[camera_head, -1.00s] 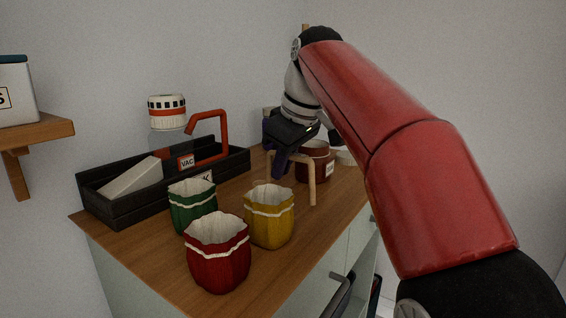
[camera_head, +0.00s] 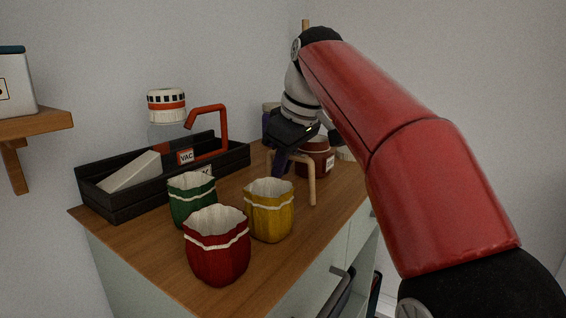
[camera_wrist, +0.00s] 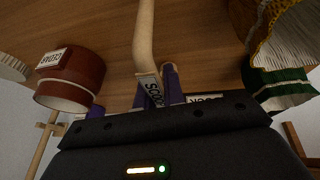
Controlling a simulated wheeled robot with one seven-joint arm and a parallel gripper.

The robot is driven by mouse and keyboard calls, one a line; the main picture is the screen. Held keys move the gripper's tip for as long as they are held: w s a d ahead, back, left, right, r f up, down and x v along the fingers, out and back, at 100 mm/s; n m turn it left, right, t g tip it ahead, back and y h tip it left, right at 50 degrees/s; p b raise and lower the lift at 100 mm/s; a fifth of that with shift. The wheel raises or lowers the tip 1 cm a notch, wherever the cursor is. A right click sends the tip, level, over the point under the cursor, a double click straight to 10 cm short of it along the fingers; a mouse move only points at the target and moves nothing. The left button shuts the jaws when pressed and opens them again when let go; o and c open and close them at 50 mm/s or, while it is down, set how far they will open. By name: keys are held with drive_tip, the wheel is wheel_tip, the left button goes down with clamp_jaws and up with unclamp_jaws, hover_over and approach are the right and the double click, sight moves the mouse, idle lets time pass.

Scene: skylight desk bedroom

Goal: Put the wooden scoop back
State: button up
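The wooden scoop (camera_head: 312,182) shows as a pale, bent wooden piece at my gripper, above the back right of the counter. In the wrist view its handle (camera_wrist: 145,35) runs up the picture, with a white label reading SCOOP at the fingers. My gripper (camera_head: 281,165) has purple fingers, seen close together around the handle in the wrist view (camera_wrist: 158,88). It looks shut on the scoop. The scoop's bowl cannot be made out.
Green (camera_head: 191,202), yellow (camera_head: 269,215) and red (camera_head: 216,250) cups stand in front of a black tray (camera_head: 125,207). A dark red jar (camera_head: 318,162) is just right of my gripper. The wooden counter (camera_head: 150,235) has bare strips around the cups.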

drive_tip(key=o, duration=0.6)
drive_tip(key=shift+c, duration=0.2)
